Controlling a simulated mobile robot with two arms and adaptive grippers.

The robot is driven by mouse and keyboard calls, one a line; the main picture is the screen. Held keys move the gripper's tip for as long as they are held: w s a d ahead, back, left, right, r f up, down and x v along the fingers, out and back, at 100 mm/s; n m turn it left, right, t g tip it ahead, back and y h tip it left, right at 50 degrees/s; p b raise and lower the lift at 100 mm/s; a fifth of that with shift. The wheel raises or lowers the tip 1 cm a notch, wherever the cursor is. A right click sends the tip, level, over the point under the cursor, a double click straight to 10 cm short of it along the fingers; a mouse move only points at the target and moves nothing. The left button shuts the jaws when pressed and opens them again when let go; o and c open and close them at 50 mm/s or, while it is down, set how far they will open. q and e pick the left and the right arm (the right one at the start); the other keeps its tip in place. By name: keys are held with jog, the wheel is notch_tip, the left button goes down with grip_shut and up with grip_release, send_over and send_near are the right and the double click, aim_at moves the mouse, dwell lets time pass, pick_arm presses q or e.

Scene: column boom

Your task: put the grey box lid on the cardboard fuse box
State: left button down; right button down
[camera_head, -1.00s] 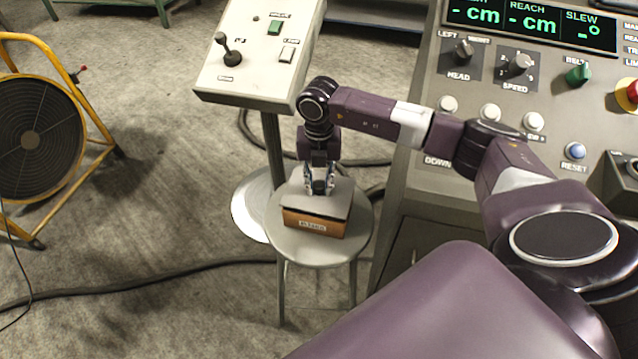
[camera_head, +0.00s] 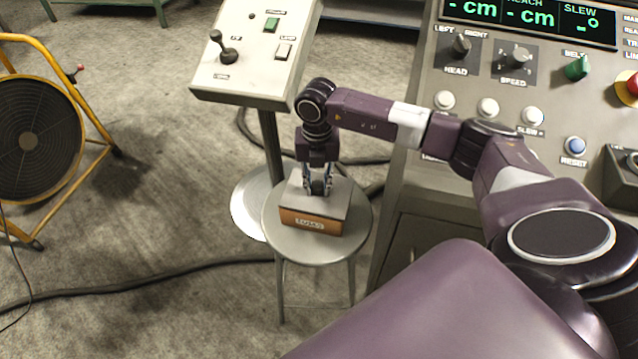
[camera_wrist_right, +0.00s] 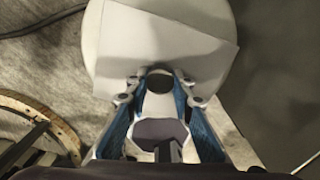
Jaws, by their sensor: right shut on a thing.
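The cardboard fuse box (camera_head: 310,222), orange-brown with a pale label on its front, stands on a round grey stool. The grey box lid (camera_head: 297,196) lies over the box top, with no clear gap at the front edge. My right gripper (camera_head: 318,188) points down and is shut on the lid near its middle. In the right wrist view, the lid (camera_wrist_right: 195,45) spreads out beyond my fingertips (camera_wrist_right: 158,85), with a dark round spot between them. The box is hidden under the lid there. My left gripper is not in view.
The stool seat (camera_head: 290,250) has a narrow bare rim around the box. A pale control pedestal (camera_head: 240,75) stands just behind. A large console (camera_head: 420,215) is to the right. A yellow-framed fan (camera_head: 35,140) stands at the left. Cables (camera_head: 150,283) cross the floor.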

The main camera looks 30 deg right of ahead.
aim_at(321, 185)
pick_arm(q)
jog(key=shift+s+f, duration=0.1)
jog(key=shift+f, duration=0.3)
pick_arm(e)
jog(key=shift+f, duration=0.5)
jog(key=c, duration=1.6)
grip_release()
jog(key=shift+s+d, duration=0.1)
jog(key=shift+d, duration=0.1)
jog(key=shift+d+r, duration=0.2)
jog(key=shift+r, duration=0.1)
jog(key=r, duration=0.6)
jog(key=shift+s+d+r, duration=0.1)
jog(key=shift+d+r, duration=0.15)
jog(key=shift+r, duration=0.1)
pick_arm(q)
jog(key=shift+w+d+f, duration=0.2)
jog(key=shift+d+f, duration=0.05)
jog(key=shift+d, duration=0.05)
pick_arm(e)
jog(key=shift+r, duration=0.25)
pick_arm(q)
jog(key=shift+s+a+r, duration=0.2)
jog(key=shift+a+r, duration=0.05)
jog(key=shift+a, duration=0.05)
pick_arm(e)
jog(key=shift+a, duration=0.25)
